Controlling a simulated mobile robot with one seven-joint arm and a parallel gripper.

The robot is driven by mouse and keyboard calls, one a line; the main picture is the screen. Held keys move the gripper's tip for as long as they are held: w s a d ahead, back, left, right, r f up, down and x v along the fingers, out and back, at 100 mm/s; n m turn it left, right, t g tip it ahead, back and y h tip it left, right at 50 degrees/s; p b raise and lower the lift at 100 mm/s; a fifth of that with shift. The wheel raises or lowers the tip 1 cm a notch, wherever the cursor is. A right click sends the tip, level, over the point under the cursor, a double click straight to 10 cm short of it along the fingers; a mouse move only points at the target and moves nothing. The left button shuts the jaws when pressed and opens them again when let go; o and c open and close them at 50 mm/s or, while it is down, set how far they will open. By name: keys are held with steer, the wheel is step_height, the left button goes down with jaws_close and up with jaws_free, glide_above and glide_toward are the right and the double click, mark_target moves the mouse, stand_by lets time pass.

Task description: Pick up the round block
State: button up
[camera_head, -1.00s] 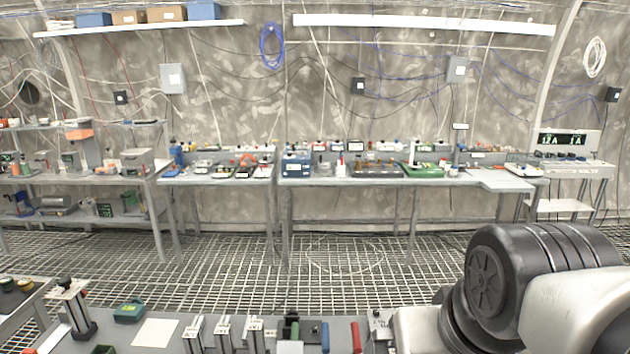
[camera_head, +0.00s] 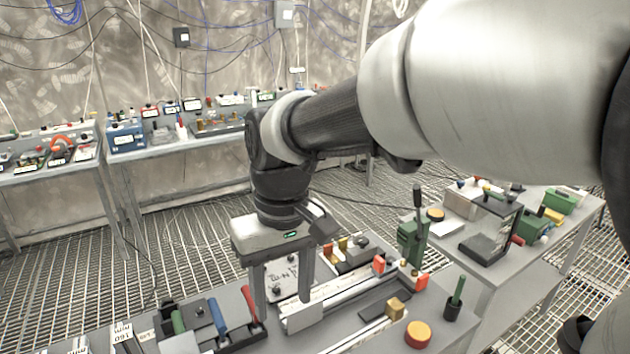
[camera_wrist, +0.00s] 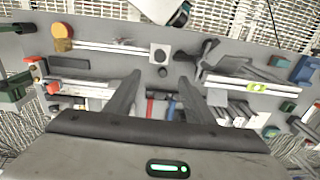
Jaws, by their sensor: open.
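A round orange block (camera_head: 418,334) lies flat on the grey bench at the lower right in the head view. A small brass-coloured block (camera_head: 396,308) sits just behind it. In the wrist view, a round orange thing (camera_wrist: 62,30) at the upper left, beside a yellowish one, looks like the same block. My gripper (camera_head: 282,292) points down over the bench, left of the round block and apart from it. In the wrist view its fingers (camera_wrist: 158,78) are spread, with no object held between them. The arm hides part of the bench behind.
Red and blue handles (camera_head: 218,317) stand left of my gripper. Metal rails (camera_head: 345,300) run between it and the round block. A green lever press (camera_head: 411,240) and a dark cup (camera_head: 452,309) stand near the block. Another orange disc (camera_head: 435,214) lies on the right bench.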

steer(key=f, duration=0.4)
steer(key=f+b, duration=0.1)
steer(key=f, duration=0.7)
steer(key=shift+a+f, duration=0.15)
steer(key=shift+a, duration=0.25)
steer(key=shift+w+f+b, duration=0.15)
steer(key=shift+f+b, duration=0.45)
steer(key=shift+f, duration=2.25)
jaws_close()
